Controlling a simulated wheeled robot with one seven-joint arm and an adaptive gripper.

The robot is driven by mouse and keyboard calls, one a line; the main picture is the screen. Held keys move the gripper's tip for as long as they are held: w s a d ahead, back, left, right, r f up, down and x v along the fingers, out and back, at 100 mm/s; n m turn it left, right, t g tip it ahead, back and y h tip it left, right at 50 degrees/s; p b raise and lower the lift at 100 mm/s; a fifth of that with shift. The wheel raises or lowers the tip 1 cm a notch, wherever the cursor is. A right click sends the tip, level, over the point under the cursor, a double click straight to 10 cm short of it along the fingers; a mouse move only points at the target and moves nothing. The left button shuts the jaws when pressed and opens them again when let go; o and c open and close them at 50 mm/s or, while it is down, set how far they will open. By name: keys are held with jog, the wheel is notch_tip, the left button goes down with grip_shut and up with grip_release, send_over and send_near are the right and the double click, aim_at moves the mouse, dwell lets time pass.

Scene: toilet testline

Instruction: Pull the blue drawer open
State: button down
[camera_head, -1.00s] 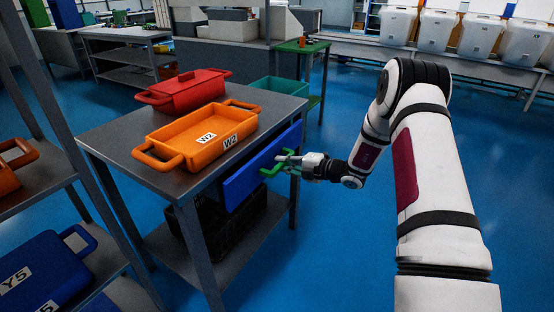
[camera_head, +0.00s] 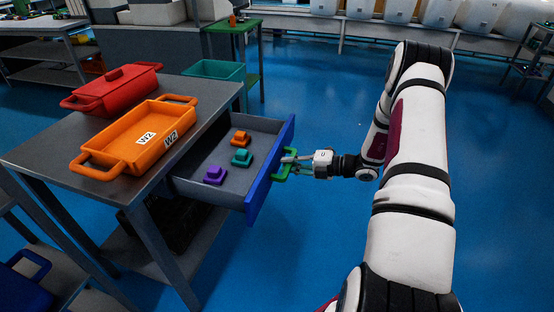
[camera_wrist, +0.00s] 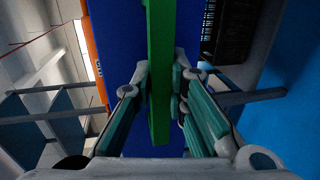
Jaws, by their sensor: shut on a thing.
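The blue drawer front (camera_head: 268,178) stands well out from the grey table, and the grey drawer interior (camera_head: 262,142) shows in the head view. Its green handle (camera_head: 284,166) is on the outer face. My gripper (camera_head: 292,163) is shut on the handle. In the wrist view the green handle (camera_wrist: 159,75) runs between the two fingers (camera_wrist: 158,105), with the blue front (camera_wrist: 120,40) behind it. An orange piece (camera_head: 240,138), a teal piece (camera_head: 242,157) and a purple piece (camera_head: 215,175) lie inside the drawer.
An orange tray (camera_head: 105,153) marked W2 and a red lidded container (camera_head: 115,88) stand on the grey table (camera_head: 60,135). A teal bin (camera_head: 214,69) is behind it. A dark crate sits on the lower shelf. Blue floor (camera_head: 310,250) is open in front of the drawer.

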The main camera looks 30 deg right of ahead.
jog(key=shift+s+d, duration=0.4)
jog(key=c, duration=1.6)
grip_release()
jog(key=shift+o, duration=0.2)
jog(key=v, duration=1.2)
